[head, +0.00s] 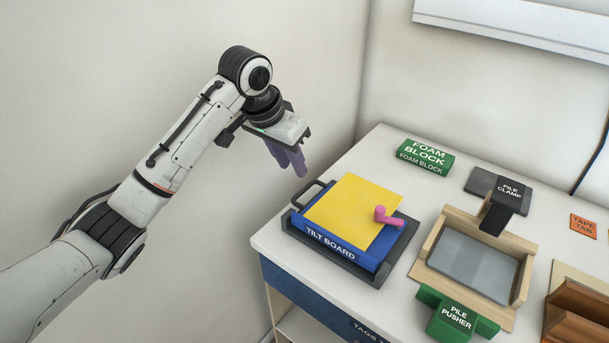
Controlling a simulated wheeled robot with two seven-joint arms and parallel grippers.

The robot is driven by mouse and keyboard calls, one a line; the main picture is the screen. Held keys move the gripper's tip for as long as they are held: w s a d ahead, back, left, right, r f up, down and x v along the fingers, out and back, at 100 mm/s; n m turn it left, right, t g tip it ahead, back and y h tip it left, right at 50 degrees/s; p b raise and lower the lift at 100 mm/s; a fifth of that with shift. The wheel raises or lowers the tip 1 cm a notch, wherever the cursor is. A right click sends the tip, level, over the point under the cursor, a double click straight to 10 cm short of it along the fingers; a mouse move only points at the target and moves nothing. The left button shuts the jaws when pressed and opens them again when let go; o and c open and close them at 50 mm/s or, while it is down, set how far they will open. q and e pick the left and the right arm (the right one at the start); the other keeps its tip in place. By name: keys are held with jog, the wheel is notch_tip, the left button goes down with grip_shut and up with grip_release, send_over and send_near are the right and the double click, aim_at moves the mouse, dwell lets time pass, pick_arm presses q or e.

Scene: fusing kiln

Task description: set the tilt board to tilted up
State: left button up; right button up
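The tilt board (327,242) is a blue block labelled on its front side, with a yellow sheet (348,207) on top. It sits in a dark base at the left end of the white table. The board looks flat or nearly so. A dark handle (303,190) sticks out at its left side. A small pink piece (387,216) lies on the right part of the yellow sheet. My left gripper (294,167) hangs above and to the left of the board, apart from it. Its purple fingers point down; the gap between them is hard to see. My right gripper is not in view.
A green foam block (424,158) stands at the back of the table. Right of the board are the black pile clamp (509,194), a wooden frame with a grey plate (470,266) and the green pile pusher (458,316). An orange tape tab (583,226) lies far right.

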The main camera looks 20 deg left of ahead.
aim_at(303, 189)
pick_arm(q)
jog(key=x, duration=0.8)
jog(key=shift+s+f, duration=0.1)
jog(key=shift+f, duration=0.25)
grip_shut()
